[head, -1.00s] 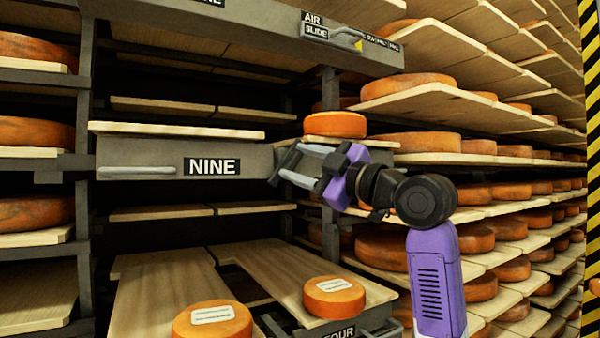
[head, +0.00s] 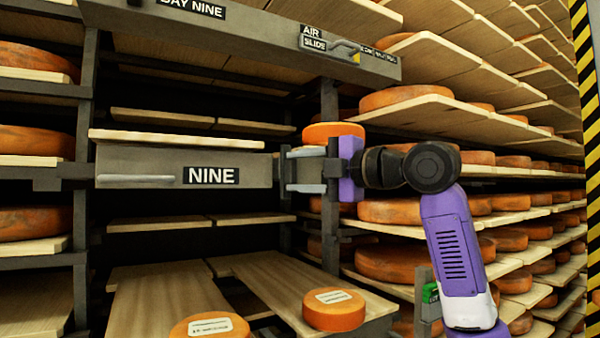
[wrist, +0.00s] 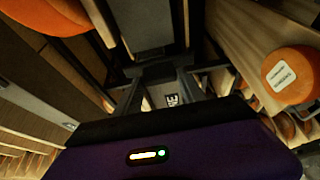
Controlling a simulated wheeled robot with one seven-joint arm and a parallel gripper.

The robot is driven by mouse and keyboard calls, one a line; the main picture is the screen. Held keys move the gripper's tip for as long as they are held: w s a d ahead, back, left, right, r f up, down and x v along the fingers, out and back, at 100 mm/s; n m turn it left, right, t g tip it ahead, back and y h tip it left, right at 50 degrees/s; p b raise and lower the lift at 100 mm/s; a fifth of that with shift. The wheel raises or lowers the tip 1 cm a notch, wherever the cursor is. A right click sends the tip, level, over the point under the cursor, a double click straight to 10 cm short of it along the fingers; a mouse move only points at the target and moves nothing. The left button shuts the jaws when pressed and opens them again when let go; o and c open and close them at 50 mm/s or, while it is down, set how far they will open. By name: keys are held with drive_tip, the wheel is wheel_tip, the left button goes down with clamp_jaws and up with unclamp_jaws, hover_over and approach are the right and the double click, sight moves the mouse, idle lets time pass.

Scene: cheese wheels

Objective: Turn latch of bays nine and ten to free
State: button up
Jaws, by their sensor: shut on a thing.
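The latch (head: 284,168) is a dark bar at the right end of the grey beam labelled NINE (head: 150,165). It stands about upright in the head view. My gripper (head: 290,170) reaches it from the right, its two pale fingers one above the other, shut at the bar. In the wrist view my gripper's dark fingers (wrist: 160,92) point away from me, with a dark bar across their far ends. The fingers hide part of the latch. I see no label for bay ten.
An orange cheese (head: 333,134) sits just behind and above my gripper. A board with an AIR SLIDE label (head: 312,38) and lever hangs above. Cheeses (head: 333,309) lie on wooden boards below. Full shelves (head: 420,105) stand close on the right.

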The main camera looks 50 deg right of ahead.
drive_tip(key=shift+a, duration=0.1)
idle(0.3)
drive_tip(key=o, duration=1.4)
drive_tip(key=shift+c, duration=0.2)
drive_tip(key=s+d+b, duration=0.1)
drive_tip(key=s+b, duration=0.1)
drive_tip(key=s, duration=0.5)
drive_tip(key=shift+s, duration=0.4)
